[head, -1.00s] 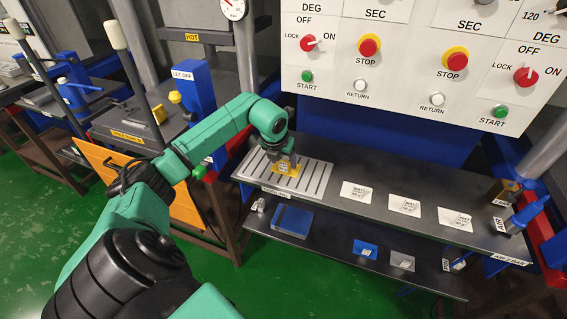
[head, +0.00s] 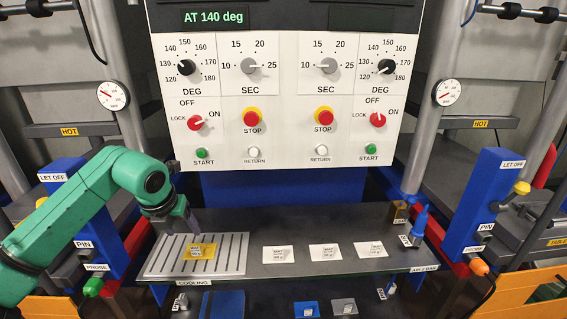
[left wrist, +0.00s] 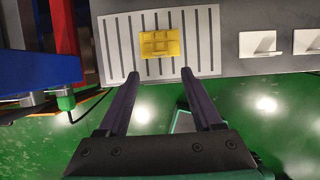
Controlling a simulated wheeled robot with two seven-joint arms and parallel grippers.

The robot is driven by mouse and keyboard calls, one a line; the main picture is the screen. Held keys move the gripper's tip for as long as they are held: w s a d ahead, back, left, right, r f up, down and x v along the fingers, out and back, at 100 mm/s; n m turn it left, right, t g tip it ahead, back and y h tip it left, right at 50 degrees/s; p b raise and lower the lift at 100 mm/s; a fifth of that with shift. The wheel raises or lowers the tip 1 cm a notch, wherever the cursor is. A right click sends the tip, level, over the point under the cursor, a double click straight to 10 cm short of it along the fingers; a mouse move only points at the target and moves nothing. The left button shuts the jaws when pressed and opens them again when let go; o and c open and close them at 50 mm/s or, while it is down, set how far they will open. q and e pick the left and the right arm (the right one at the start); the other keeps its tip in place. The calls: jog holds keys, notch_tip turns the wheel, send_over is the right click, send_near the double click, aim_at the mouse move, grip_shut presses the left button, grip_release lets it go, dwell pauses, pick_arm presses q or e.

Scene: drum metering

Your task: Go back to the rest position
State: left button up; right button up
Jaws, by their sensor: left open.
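My left gripper (head: 182,232) comes in from the left, just above the slotted cooling rack (head: 236,262) in the head view. In the left wrist view its two fingers (left wrist: 160,74) are spread apart with nothing between them. A yellow piece (head: 200,251) with a small label lies flat on the rack. The piece also shows in the left wrist view (left wrist: 160,43), beyond the fingertips and apart from them. My right gripper is not in view.
A dark shelf (head: 300,268) carries several white cards to the right of the rack. A control panel (head: 278,140) stands behind it, its display reading "AT 140 deg". Presses marked HOT flank both sides. A blue post (head: 72,215) stands close to my left arm.

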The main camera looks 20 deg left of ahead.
pick_arm(q)
jog(key=w+d+m+t+h, duration=0.3)
jog(key=d+h, duration=0.6)
jog(key=d, duration=1)
jog(key=d+r+n+t+h, duration=0.55)
jog(key=d+r, duration=0.25)
jog(key=r, duration=0.3)
jog(key=w+a+n+t+y, duration=0.2)
jog(key=a+n+t+y, duration=0.7)
jog(key=n, duration=0.5)
jog(key=s+a+f+n+g+y, duration=0.2)
jog(key=a+f+n+g+y, duration=0.45)
jog(key=a+f+n, duration=0.5)
jog(key=s+d+f+n+g+h, duration=0.1)
jog(key=s+d+f+g, duration=0.4)
jog(key=s+f, duration=0.45)
jog(key=s+d+f+n+g+h, duration=0.1)
jog(key=s+d+f+g, duration=0.1)
jog(key=s+f+g, duration=0.6)
jog(key=s+f, duration=0.3)
jog(key=f, duration=2.2)
jog(key=s+a+f+g, duration=0.1)
jog(key=s+a+f, duration=0.1)
jog(key=s+f, duration=1.3)
jog(key=shift+s+a+f, duration=0.2)
jog(key=shift+s+f, duration=0.15)
jog(key=shift+s, duration=0.85)
